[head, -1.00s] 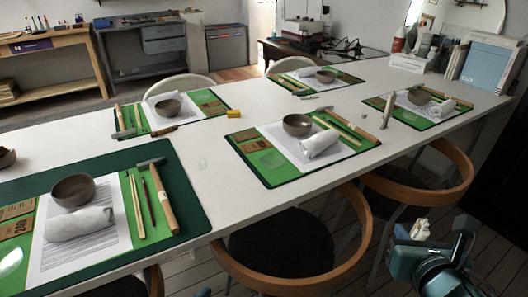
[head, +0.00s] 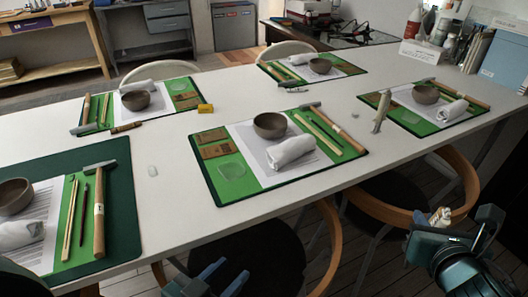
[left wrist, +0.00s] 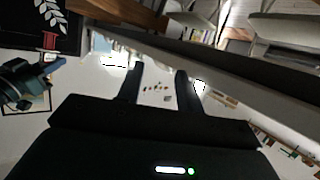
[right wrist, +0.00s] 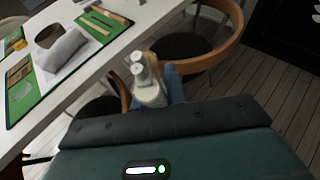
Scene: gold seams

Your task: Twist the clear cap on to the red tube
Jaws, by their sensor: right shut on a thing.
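My right gripper (head: 446,222) is shut on a pale tube (head: 440,216) above the floor, off the table's right front edge. In the right wrist view the pale tube (right wrist: 147,85) stands up between the fingers with a light, blurred top; I see no clear red on it. My left gripper (head: 222,280) is low at the table's front edge. Its fingers are apart and empty in the left wrist view (left wrist: 160,88). A small clear piece (head: 153,171), perhaps the clear cap, lies on the bare white table between the two front mats. No tube is plainly red.
The white table (head: 180,200) carries several green mats with bowls, rolled cloths, sticks and hammers. A yellow block (head: 205,108) lies near the middle. Chairs (head: 330,250) crowd the front edge.

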